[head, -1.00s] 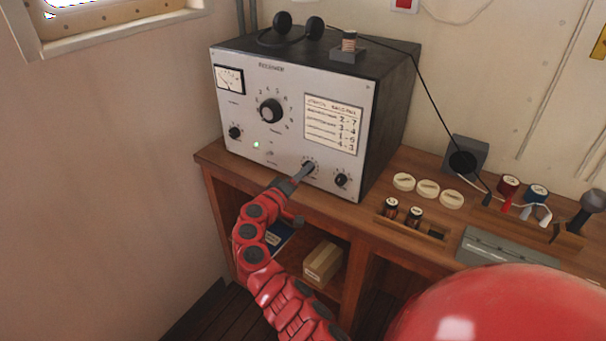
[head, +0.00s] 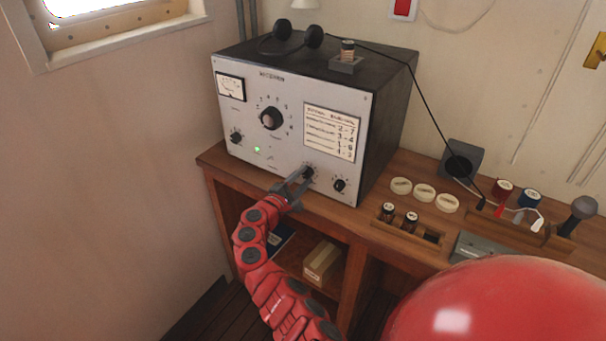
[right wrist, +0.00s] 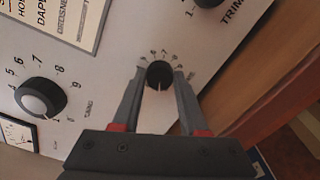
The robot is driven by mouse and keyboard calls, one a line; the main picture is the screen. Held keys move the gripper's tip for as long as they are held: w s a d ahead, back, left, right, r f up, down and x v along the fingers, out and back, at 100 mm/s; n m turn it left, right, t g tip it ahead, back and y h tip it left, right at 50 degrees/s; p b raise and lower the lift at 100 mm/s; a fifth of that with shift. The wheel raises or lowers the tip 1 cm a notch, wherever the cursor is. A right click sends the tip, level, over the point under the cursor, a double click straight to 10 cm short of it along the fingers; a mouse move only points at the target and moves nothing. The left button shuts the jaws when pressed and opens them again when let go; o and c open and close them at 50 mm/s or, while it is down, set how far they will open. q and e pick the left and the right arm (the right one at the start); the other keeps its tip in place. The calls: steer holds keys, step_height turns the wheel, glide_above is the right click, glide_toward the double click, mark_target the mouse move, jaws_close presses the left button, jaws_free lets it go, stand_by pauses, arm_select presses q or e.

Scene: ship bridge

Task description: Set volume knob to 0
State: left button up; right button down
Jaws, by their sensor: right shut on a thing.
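The grey receiver (head: 292,130) stands on the wooden desk, its front panel facing me. My right gripper (head: 304,177) is at a small black knob (head: 309,172) low on this panel. In the right wrist view the same knob (right wrist: 159,75) sits between the two fingertips of the gripper (right wrist: 160,80), with a finger on each side. Its white pointer line points down toward the palm. Scale digits show around its top. The knob's name is not readable, so I cannot confirm that it is the volume knob. My left gripper is not in view.
A large dial (head: 271,118), a small knob (head: 236,137) at the left and the TRIM knob (head: 339,185) at the right share the panel. Headphones (head: 292,37) lie on top. Round discs (head: 424,193) and spools (head: 502,189) stand on the desk (head: 352,218) to the right.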

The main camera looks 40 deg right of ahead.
steer(key=shift+n+p, duration=0.9)
steer(key=shift+n, duration=1)
steer(key=shift+c, duration=2.2)
jaws_free()
steer(key=shift+a, duration=0.1)
steer(key=b+v, duration=0.3)
steer(key=v, duration=1.4)
steer(key=shift+a, duration=0.15)
